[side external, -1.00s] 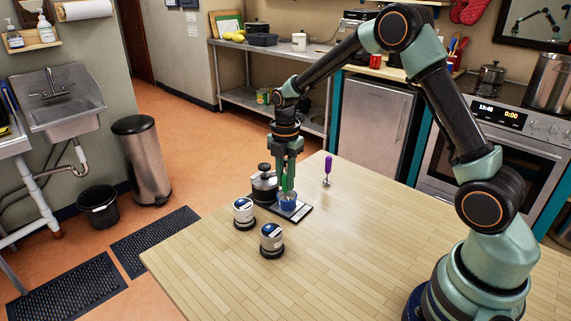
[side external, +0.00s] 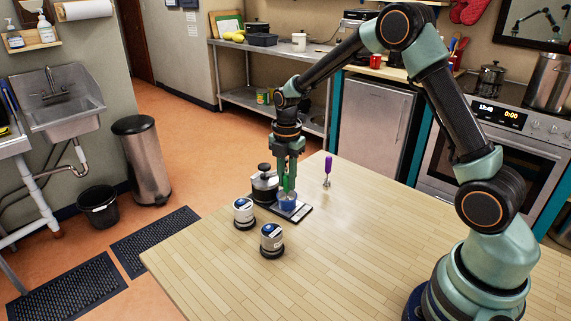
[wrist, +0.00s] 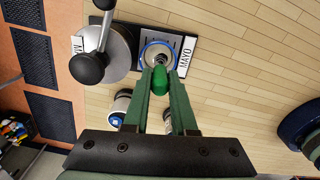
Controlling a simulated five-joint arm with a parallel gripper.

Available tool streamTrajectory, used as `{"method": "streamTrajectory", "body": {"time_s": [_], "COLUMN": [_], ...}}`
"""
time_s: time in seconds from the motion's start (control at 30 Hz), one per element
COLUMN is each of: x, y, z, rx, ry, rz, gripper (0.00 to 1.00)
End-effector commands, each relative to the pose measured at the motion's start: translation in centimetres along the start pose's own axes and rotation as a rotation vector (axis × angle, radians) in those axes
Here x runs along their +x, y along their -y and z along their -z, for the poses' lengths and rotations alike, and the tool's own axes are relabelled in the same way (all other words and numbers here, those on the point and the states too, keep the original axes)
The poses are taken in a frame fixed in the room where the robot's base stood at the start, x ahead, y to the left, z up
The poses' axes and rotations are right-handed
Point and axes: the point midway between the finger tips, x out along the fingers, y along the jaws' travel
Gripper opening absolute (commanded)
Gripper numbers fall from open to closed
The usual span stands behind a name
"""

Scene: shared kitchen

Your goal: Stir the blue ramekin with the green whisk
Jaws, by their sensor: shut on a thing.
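My gripper (side external: 287,178) points down and is shut on the green whisk (side external: 286,184), whose green handle (wrist: 160,80) shows between the fingers in the wrist view. The whisk's lower end is down inside the blue ramekin (side external: 288,201). In the wrist view the blue rim of the ramekin (wrist: 146,47) surrounds the whisk's metal wires. The ramekin stands on a dark scale-like plate (side external: 303,212) with a light strip; in the wrist view a label beside it reads MAYO (wrist: 184,57). The contents of the ramekin are hard to make out.
A dark-lidded pot or grinder (side external: 264,184) stands close left of the ramekin. A purple-handled whisk (side external: 328,170) stands upright at the back right. The table's middle and right (side external: 360,235) are clear.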

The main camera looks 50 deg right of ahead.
Motion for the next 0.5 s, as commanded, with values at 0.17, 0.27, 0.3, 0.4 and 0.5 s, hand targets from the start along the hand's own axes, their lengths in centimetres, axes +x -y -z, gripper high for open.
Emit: {"method": "streamTrajectory", "body": {"time_s": [0.17,0.27,0.3,0.4,0.5], "x": [0.0,0.0,0.0,0.0,0.0], "y": [0.3,0.1,-0.1,-0.5,-0.9], "z": [-0.8,-1.1,-1.2,-1.2,-1.0], "rx": [0.001,0.000,0.000,-0.001,-0.002], "ry": [0.000,0.000,0.000,0.000,0.000], "rz": [-0.001,0.000,0.000,0.001,0.000], "gripper": [0.00,0.00,0.00,0.00,0.00]}}
